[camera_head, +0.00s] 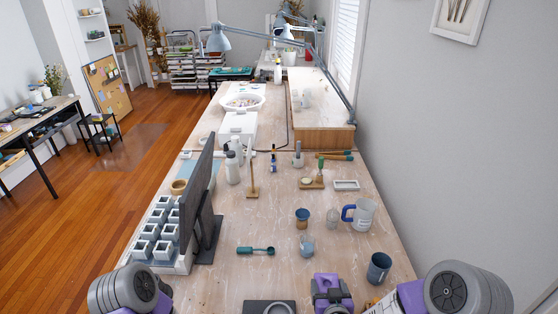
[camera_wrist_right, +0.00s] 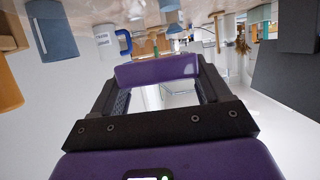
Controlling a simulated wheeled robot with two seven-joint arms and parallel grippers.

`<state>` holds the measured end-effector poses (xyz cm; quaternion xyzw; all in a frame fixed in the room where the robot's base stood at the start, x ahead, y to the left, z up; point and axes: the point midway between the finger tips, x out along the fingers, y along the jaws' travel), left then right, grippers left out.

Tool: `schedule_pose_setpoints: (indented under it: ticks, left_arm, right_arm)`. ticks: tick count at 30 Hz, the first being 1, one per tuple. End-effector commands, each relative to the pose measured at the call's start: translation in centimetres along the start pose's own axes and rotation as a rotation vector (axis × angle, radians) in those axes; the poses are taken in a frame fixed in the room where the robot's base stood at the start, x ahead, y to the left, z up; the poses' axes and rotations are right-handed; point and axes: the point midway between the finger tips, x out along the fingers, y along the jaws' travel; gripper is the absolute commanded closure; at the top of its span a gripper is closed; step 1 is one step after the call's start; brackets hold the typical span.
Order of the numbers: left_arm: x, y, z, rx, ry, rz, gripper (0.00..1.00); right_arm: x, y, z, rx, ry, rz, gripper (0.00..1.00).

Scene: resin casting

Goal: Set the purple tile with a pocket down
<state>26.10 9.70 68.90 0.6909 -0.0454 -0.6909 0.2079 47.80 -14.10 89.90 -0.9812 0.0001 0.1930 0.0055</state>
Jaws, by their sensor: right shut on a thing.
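The purple tile (camera_wrist_right: 157,68) shows in the right wrist view as a purple bar across the fingertips. My right gripper (camera_wrist_right: 160,84) is shut on it, one dark finger at each end. The tile's pocket cannot be made out from this angle. In the head view my right gripper (camera_head: 330,290) is at the bottom, right of centre, over the near part of the workbench (camera_head: 215,285). The tile cannot be told apart from the purple gripper there. My left arm shows at the lower left, but its gripper is out of view.
A dark square plate with a pale ring (camera_head: 252,306) lies left of my right gripper. A blue cup (camera_head: 379,268) stands to its right. A dark upright panel (camera_head: 197,195) stands left.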

Motion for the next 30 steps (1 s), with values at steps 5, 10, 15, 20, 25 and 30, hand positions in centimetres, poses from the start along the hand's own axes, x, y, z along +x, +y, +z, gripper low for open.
schedule_pose_setpoints:
  ticks: [5, 10, 15, 20, 25, 30]
  left_arm:
    - [0.0, 0.0, 0.0, 0.0, 0.0, 0.0, 0.57]
    - [0.0, 0.0, 0.0, 0.0, 0.0, 0.0, 0.57]
    - [0.0, 0.0, 0.0, 0.0, 0.0, 0.0, 0.57]
    - [0.0, 0.0, 0.0, 0.0, 0.0, 0.0, 0.57]
    - [0.0, 0.0, 0.0, 0.0, 0.0, 0.0, 0.57]
    - [0.0, 0.0, 0.0, 0.0, 0.0, 0.0, 0.57]
  right_arm:
    - [0.1, 2.8, 0.6, -0.009, -0.003, 0.004, 0.56]
    - [0.0, 3.2, 0.7, -0.014, -0.003, 0.0, 0.56]
    - [0.0, 3.2, 0.7, -0.015, -0.002, -0.001, 0.56]
    - [0.1, 3.2, 0.7, -0.013, -0.002, 0.0, 0.56]
    - [0.1, 3.2, 0.7, -0.013, -0.002, 0.0, 0.56]
    - [0.1, 3.2, 0.7, -0.013, -0.002, 0.0, 0.56]
